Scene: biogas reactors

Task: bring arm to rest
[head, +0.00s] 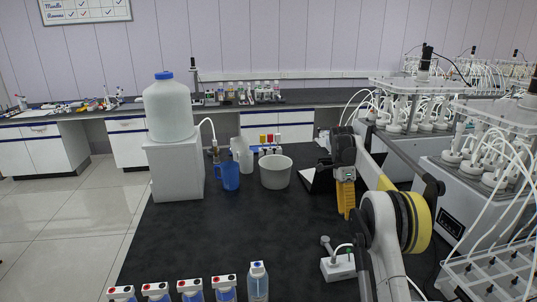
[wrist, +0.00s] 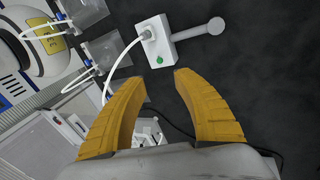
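My gripper (head: 346,208) hangs over the right part of the black bench (head: 235,245) in the head view, its yellow fingers pointing down. In the wrist view my gripper (wrist: 159,78) has its two curved yellow fingers apart, with nothing held between them. My arm is bent at the right of the head view. A small white box with a grey knob on a rod (head: 338,264) stands on the bench, nearer than the fingers. In the wrist view this box (wrist: 160,45) shows beyond the fingertips, with a green button and a white cable.
A white bucket (head: 275,172), a blue jug (head: 229,175) and a large canister (head: 169,108) on a white block (head: 174,168) stand left of my gripper. Several bottles (head: 258,283) line the near edge. Reactors (head: 493,160) with tubes stand right. The bench's middle is clear.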

